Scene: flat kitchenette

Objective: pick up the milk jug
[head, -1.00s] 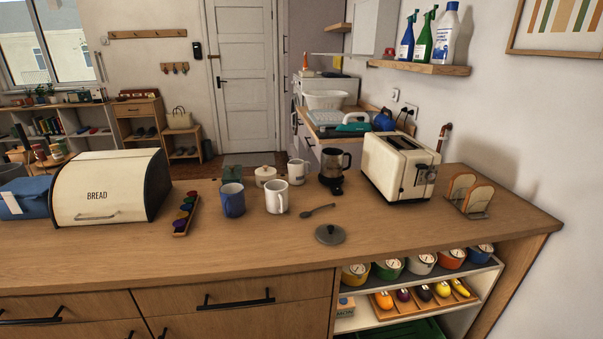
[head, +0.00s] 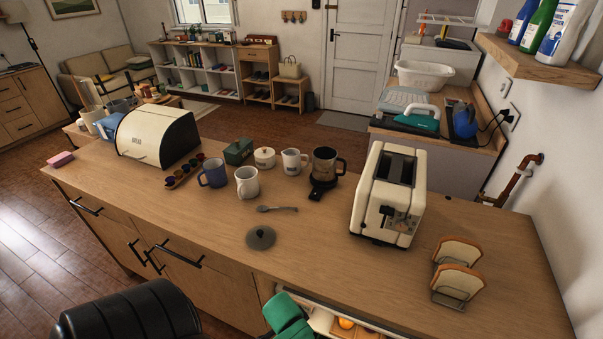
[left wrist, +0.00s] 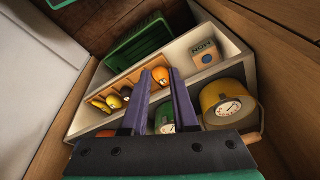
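The milk jug (head: 292,161) appears to be the small white jug with a spout and handle, upright at the far side of the wooden counter (head: 330,240). It stands between a white lidded pot (head: 264,158) and a glass coffee pot (head: 324,167). A white mug (head: 247,182) stands nearer. In the left wrist view my left gripper (left wrist: 160,72) shows two dark purple fingers apart, with nothing clearly held between them. It points into the shelf under the counter, away from the jug. Its fingers do not show in the head view. My right gripper is not in view.
A toaster (head: 388,195) and bread rack (head: 457,280) stand right, a bread box (head: 157,135) left.

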